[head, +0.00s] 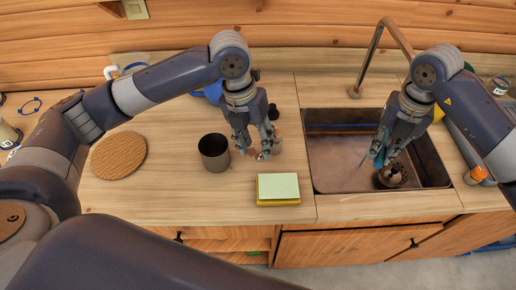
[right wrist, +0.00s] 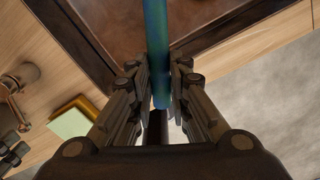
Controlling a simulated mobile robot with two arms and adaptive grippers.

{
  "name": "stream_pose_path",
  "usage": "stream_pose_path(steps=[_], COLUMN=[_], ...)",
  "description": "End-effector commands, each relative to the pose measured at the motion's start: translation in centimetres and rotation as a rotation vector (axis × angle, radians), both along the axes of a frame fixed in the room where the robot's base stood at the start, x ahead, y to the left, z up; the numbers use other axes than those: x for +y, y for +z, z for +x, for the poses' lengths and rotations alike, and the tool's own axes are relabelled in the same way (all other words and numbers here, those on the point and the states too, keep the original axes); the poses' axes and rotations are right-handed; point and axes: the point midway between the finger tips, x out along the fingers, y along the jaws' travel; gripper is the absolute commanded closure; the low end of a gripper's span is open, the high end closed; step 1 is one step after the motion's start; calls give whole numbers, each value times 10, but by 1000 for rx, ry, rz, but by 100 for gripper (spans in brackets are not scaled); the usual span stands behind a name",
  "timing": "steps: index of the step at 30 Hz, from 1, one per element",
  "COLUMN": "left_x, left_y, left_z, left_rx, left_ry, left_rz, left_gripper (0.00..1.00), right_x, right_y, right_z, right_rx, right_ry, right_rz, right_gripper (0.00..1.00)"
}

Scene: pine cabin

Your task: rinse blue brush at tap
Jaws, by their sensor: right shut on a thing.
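My right gripper (head: 378,158) is over the right part of the brown sink (head: 335,165). It is shut on the blue brush, whose blue-green handle (right wrist: 157,45) runs between the fingers in the right wrist view. A round brown thing (head: 393,175) shows low in the sink beside these fingers; I cannot tell whether it is the brush's head. The copper-coloured tap (head: 370,60) rises behind the sink, and its spout end is hidden by my right arm. My left gripper (head: 256,155) is open above the counter, left of the sink.
A dark cup (head: 214,153) stands left of my left gripper. A yellow sponge with a pale green top (head: 278,187) lies at the counter's front. A round cork mat (head: 118,155) lies further left. A blue thing (head: 211,92) is partly hidden behind my left arm.

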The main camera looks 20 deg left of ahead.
Motion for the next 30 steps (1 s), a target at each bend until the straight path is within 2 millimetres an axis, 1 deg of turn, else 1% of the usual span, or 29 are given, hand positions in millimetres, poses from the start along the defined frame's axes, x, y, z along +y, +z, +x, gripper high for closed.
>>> stream_pose_path(steps=[1, 6, 9, 12, 17, 26, 29, 30], left_x=[3, 10, 13, 15, 17, 17, 17, 17], left_y=[12, 48, 64, 76, 83, 84, 86, 87], left_z=[1, 1, 1, 1, 1, 1, 1, 1], left_rx=[-5, -5, -4, -3, -1, -1, -1, -1], left_ry=[0, 0, 1, 1, 0, 0, 0, 0], left_rz=[0, 0, 1, 0, 0, 0, 0, 0], left_gripper=[61, 61, 61, 61, 61, 61, 61, 61], right_x=[0, 0, 0, 0, 0, 0, 1, 2], right_y=[0, 0, 0, 0, 0, 0, 0, 1], right_z=[0, 0, 0, 0, 0, -1, -11, -18], right_rx=[0, 0, 0, 0, 0, 0, 1, 1], right_ry=[0, 0, 0, 0, 0, 0, 3, 5], right_rz=[0, 0, 0, 0, 0, 0, 0, 0], right_gripper=[100, 100, 100, 100, 100, 100, 100, 100])
